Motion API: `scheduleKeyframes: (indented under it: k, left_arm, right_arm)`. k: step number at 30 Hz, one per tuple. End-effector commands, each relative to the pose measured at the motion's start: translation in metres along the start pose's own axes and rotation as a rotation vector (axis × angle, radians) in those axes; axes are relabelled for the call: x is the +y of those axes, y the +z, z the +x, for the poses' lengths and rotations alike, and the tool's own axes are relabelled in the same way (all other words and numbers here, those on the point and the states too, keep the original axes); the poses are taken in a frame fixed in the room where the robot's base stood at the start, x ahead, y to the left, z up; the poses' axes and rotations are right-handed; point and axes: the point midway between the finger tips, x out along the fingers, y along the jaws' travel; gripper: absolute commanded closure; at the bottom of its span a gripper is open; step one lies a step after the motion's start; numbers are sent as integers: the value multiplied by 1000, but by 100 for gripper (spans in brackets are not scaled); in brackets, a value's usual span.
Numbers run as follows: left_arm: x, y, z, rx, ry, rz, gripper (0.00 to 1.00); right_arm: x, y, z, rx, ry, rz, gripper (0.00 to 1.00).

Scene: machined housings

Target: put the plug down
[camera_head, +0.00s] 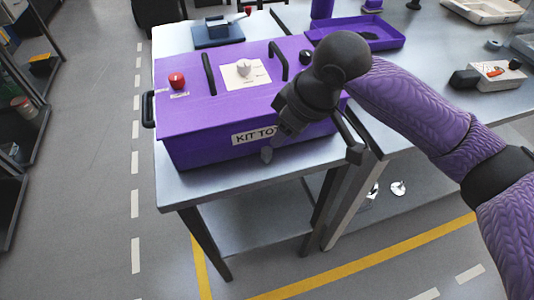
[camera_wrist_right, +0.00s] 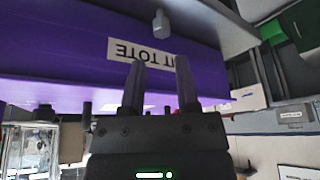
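I cannot pick out a plug for certain in either view. The purple kit tote (camera_head: 205,125) stands on a grey bench (camera_head: 178,190), its lid shut. My right gripper (camera_head: 280,133) is in front of the tote's label. In the right wrist view its two fingers (camera_wrist_right: 160,85) stand apart with nothing visible between them, and the label (camera_wrist_right: 125,50) shows upside down behind them. A small grey piece (camera_head: 266,154) is at the tote's lower front; it also shows in the wrist view (camera_wrist_right: 161,22), beyond the fingertips. My left gripper is out of view.
The lid carries a red knob (camera_head: 177,80), two black handles and a white plate (camera_head: 258,77) with a pale knob (camera_head: 243,67). A blue fixture (camera_head: 218,35) stands behind. A purple tray (camera_head: 385,38) and a grey-black device (camera_head: 497,75) are on the right table. Shelving stands at left.

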Motion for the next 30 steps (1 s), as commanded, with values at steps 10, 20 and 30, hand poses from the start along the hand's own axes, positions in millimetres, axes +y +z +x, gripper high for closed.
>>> scheduleKeyframes:
  k: [10,20,30]
  left_arm:
    - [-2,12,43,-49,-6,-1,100]
    - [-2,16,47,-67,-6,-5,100]
    - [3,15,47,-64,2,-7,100]
  right_arm:
    - [-2,6,73,-2,-3,0,60]
    - [-2,2,85,2,1,-1,66]
    - [-2,2,85,2,0,-1,100]
